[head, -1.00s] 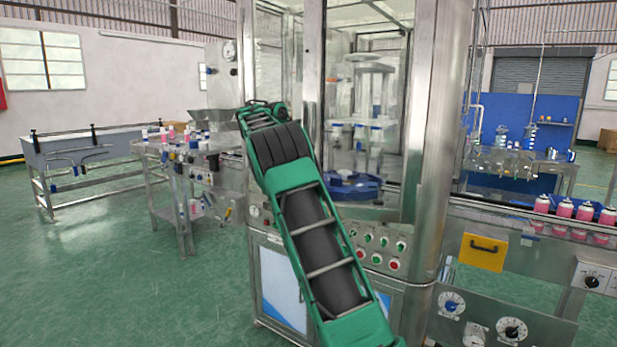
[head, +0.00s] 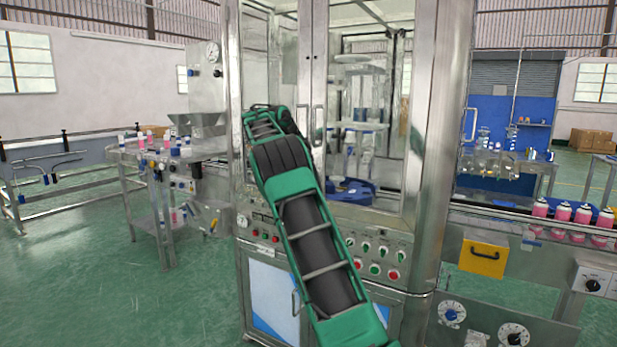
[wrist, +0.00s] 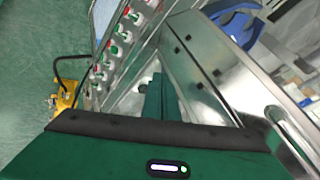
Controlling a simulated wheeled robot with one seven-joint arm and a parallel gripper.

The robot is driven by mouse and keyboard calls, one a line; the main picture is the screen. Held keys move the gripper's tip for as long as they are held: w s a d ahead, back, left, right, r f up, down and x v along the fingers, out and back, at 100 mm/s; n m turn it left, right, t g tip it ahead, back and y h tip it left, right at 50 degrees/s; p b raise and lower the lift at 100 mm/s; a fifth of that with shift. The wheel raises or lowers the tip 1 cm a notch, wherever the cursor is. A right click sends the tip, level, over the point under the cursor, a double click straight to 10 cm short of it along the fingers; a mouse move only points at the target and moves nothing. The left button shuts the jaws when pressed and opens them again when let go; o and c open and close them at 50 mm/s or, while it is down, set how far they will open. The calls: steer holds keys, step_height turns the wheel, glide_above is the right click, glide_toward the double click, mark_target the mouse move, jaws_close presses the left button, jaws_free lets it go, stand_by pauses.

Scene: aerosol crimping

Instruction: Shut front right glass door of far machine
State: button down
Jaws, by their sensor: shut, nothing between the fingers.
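The machine with the glass enclosure stands in front of me in the head view. Its front right glass door (head: 368,105) has a metal frame and a vertical handle (head: 319,125), beside the left door's handle (head: 303,128). In the head view the door looks in line or nearly so with its neighbour; I cannot tell whether it is fully flush. In the wrist view a handle (wrist: 290,133) on a metal frame shows at the right. My gripper (wrist: 163,98) is shut and empty, close to the metal surfaces left of that handle; contact is unclear. The arm hides its fingers in the head view.
A button panel (head: 375,255) lies below the doors. A blue star wheel (head: 350,190) is inside the enclosure. A conveyor with pink cans (head: 562,212) and a yellow box (head: 482,258) stand at right. A table with bottles (head: 190,155) is at left; green floor is open there.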

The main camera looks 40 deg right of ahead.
stand_by(0.3)
steer(key=w+a+f+v, duration=0.1)
steer(key=a+f+v, duration=0.1)
steer(key=v, duration=1)
steer(key=s+f+n+y, duration=0.2)
steer(key=s+f+n, duration=0.15)
steer(key=s, duration=0.75)
steer(key=s+f+n+y, duration=0.2)
steer(key=s+n, duration=0.2)
steer(key=s, duration=0.7)
steer(key=s+a+f+n+y, duration=0.1)
steer(key=s+a+f+n, duration=0.5)
steer(key=s+a+f, duration=0.3)
steer(key=s+a+f+n+y, duration=0.2)
steer(key=s+a+f+n, duration=0.5)
steer(key=s+a, duration=0.8)
step_height(320, 180, down, 3)
steer(key=s, duration=0.2)
steer(key=shift+s+a+r+y, duration=0.15)
steer(key=shift+s+a+y, duration=0.1)
steer(key=shift+s+y, duration=0.1)
steer(key=shift+n, duration=0.25)
